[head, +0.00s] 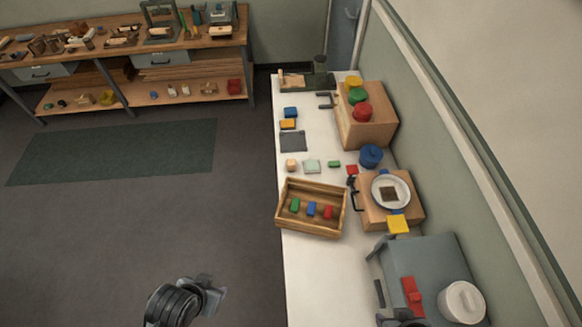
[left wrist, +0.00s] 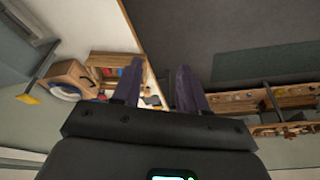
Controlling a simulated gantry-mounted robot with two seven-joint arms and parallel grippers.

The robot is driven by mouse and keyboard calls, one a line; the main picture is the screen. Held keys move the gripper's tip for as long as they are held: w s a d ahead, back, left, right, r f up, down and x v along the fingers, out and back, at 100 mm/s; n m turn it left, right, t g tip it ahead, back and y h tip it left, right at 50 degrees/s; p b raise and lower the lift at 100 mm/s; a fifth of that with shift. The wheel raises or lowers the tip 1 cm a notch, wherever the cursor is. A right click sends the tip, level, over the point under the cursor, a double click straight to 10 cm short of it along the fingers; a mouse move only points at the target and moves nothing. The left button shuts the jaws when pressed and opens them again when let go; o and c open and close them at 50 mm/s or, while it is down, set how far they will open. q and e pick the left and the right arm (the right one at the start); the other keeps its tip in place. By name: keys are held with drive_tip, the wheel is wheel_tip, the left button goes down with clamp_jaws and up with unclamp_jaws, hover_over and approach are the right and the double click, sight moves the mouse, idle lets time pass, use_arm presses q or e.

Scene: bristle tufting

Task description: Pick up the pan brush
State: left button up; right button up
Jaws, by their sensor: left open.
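I cannot make out for certain which thing is the pan brush; the small blocks and tools are too small to tell. A white round pan (head: 377,191) with a dark brown square (head: 389,194) on it sits on a wooden box (head: 413,213) on the counter. A wooden crate (head: 311,228) nearby holds a green, a blue and a red piece. My left gripper (head: 208,297) is over the floor, left of the counter and apart from everything. In the left wrist view its two fingers (left wrist: 160,78) are spread with nothing between them.
The white counter (head: 304,262) runs along the right wall. A grey box (head: 430,255) with a red piece (head: 411,295) and a white lidded pot (head: 462,301) stands at its near end. A wooden bench (head: 115,47) with tools stands at the far left.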

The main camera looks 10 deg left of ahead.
use_arm(q)
drive_tip(key=shift+o, duration=0.3)
drive_tip(key=o, duration=0.7)
drive_tip(key=shift+o, duration=0.2)
